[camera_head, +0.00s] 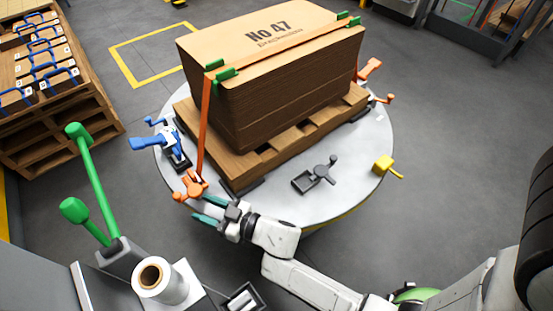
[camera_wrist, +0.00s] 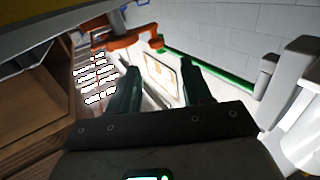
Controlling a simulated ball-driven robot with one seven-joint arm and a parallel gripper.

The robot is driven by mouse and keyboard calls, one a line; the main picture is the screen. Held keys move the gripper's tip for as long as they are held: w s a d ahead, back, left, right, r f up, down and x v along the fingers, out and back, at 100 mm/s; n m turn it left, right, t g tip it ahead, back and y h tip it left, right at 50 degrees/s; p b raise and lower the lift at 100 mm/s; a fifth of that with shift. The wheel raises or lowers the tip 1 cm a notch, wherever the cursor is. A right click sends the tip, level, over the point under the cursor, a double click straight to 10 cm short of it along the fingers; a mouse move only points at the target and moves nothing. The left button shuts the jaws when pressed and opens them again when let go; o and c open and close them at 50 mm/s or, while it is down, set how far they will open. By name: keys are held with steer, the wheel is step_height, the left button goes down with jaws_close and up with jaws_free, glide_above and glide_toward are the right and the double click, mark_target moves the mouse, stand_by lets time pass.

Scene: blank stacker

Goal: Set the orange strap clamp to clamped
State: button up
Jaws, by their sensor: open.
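The orange strap clamp (camera_head: 190,186) sits at the lower left of the stack, at the round table's edge, with an orange strap (camera_head: 205,125) rising from it. My gripper (camera_head: 203,210) is open and empty just to the right of and below the clamp. In the wrist view, an orange part of the clamp (camera_wrist: 125,42) lies just beyond the fingertips of my gripper (camera_wrist: 155,62), more toward the left finger. Whether the fingers touch it, and the lever's exact position, I cannot tell.
A cardboard stack (camera_head: 270,90) stands on a wooden pallet (camera_head: 240,175) on the round table (camera_head: 310,208). A blue clamp (camera_head: 160,138) is close to the left. A black clamp (camera_head: 315,178) and yellow handle (camera_head: 386,166) are to the right. Green levers (camera_head: 90,180) stand at lower left.

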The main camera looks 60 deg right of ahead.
steer(key=s+d+r+m+g+h+p, duration=0.4)
steer(key=s+d+r+g+h+p, duration=0.15)
steer(key=d+r+p, duration=0.45)
steer(key=s+r+g+p, duration=0.5)
steer(key=s+r+p, duration=0.2)
steer(key=p, duration=0.3)
steer(key=shift+s+d+r+m+g+h, duration=0.25)
steer(key=shift+s+d+m+g+h, duration=0.15)
steer(key=shift+s, duration=0.45)
steer(key=shift+a, duration=0.1)
steer(key=shift+s+r+p, duration=0.1)
steer(key=shift+s+p, duration=0.15)
steer(key=shift+p, duration=0.1)
steer(key=s+a+r+g, duration=0.1)
steer(key=s, duration=0.2)
steer(key=s+a+r+n+g+y+p, duration=0.1)
steer(key=s+g, duration=0.1)
steer(key=s, duration=0.2)
steer(key=s+a+r+g+y, duration=0.1)
steer(key=s+r+g, duration=0.1)
steer(key=s, duration=0.2)
steer(key=shift+a+r+n, duration=0.1)
steer(key=shift+a+n, duration=0.2)
steer(key=shift+n, duration=0.1)
